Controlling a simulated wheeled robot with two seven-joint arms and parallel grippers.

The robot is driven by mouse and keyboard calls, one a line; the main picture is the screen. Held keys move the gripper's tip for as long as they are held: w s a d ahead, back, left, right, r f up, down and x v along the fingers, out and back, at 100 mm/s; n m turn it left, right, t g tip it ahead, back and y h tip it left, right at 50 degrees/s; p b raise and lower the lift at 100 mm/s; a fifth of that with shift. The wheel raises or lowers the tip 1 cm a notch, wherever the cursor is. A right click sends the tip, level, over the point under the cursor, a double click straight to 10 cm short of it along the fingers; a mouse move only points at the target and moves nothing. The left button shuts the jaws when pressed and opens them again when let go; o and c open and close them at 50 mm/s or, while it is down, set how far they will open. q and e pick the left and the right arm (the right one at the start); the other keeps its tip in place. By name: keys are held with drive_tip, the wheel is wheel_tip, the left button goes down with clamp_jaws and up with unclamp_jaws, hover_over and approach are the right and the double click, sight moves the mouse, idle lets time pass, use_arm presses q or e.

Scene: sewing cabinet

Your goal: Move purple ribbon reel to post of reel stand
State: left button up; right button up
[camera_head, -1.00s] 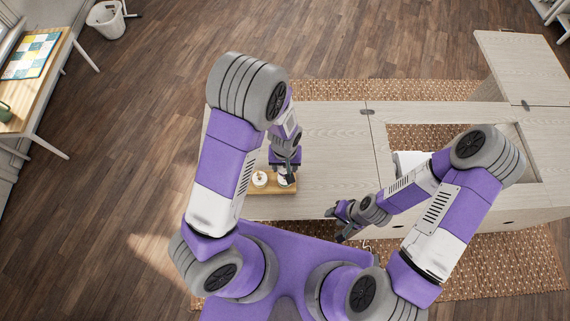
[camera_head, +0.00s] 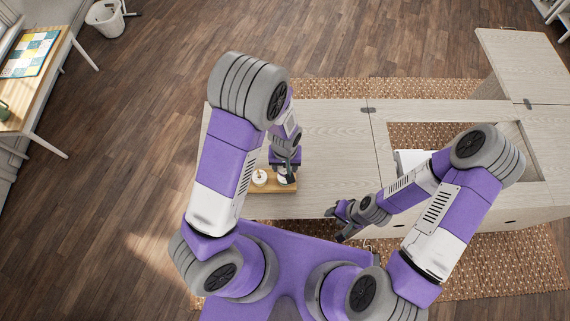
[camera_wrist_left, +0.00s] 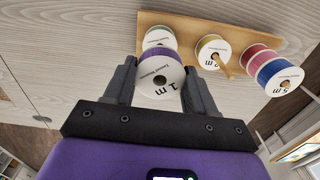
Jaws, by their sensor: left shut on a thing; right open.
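The purple ribbon reel (camera_wrist_left: 161,75), with a white label face, sits between the fingers of my left gripper (camera_wrist_left: 162,84), which is shut on it. The wooden reel stand (camera_wrist_left: 183,20) is just beyond it in the left wrist view. The held reel overlaps a green reel (camera_wrist_left: 158,37) on the stand; I cannot tell whether they touch or whether a post runs through the purple reel. In the head view my left gripper (camera_head: 288,174) is over the stand's right part (camera_head: 268,190). My right gripper (camera_head: 340,222) is open and empty near the cabinet's front edge.
On the stand, a yellow reel (camera_wrist_left: 209,48) has a bare wooden post (camera_wrist_left: 226,67) showing beside it, and pink and blue reels (camera_wrist_left: 266,66) are at the right. The cabinet top (camera_head: 330,150) right of the stand is clear. An opening (camera_head: 440,140) lies further right.

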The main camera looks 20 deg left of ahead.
use_arm(q)
drive_tip(key=shift+f+b, duration=0.6)
drive_tip(key=shift+f, duration=0.2)
drive_tip(key=o, duration=1.1)
wheel_tip(320, 180, up, 8)
drive_tip(key=shift+f+p, duration=0.15)
drive_tip(key=shift+p, duration=0.5)
